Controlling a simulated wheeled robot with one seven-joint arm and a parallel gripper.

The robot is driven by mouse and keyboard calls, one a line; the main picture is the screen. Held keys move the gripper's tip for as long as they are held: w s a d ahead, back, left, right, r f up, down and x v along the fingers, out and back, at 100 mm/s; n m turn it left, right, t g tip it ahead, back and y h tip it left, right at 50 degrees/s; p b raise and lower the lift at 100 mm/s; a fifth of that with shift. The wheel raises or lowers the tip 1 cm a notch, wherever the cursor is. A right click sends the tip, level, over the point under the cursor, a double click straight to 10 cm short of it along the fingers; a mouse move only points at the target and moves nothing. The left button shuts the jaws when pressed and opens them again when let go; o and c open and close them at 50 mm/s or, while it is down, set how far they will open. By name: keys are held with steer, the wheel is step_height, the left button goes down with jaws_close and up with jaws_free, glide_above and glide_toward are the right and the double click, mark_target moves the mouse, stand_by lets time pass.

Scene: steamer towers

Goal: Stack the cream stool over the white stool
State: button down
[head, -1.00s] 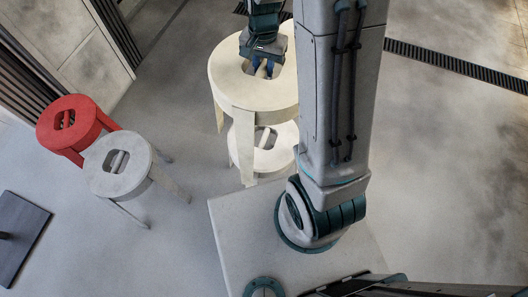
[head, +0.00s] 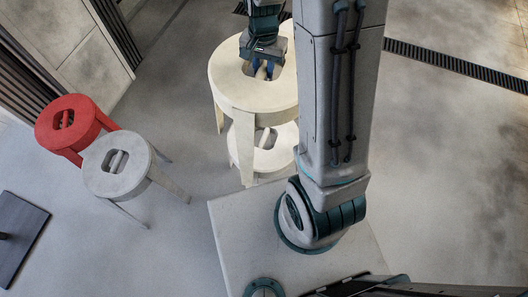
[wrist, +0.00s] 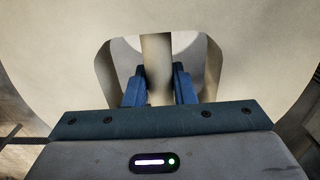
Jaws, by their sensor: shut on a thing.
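The cream stool (head: 235,90) is a round-topped stool with a slot and a grip bar in its seat. My gripper (head: 264,72) reaches into that slot from above and is shut on the bar; the blue fingers flank the bar in the wrist view (wrist: 158,88). The white stool (head: 275,158) stands below and slightly toward the camera, its seat partly covered by the cream stool. The cream seat is above the white seat, with a gap visible between them. One cream leg passes in front of the white stool's left side. I cannot tell if the cream legs touch the floor.
A red stool (head: 84,120) and a grey stool (head: 125,180) stand close together at the left. A dark flat plate (head: 20,240) lies at the far left. A floor grate (head: 450,65) runs at the upper right. The floor at right is clear.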

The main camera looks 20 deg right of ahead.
step_height(320, 180, down, 8)
steer(key=b, duration=0.6)
steer(key=shift+f, duration=0.25)
stand_by(6.8)
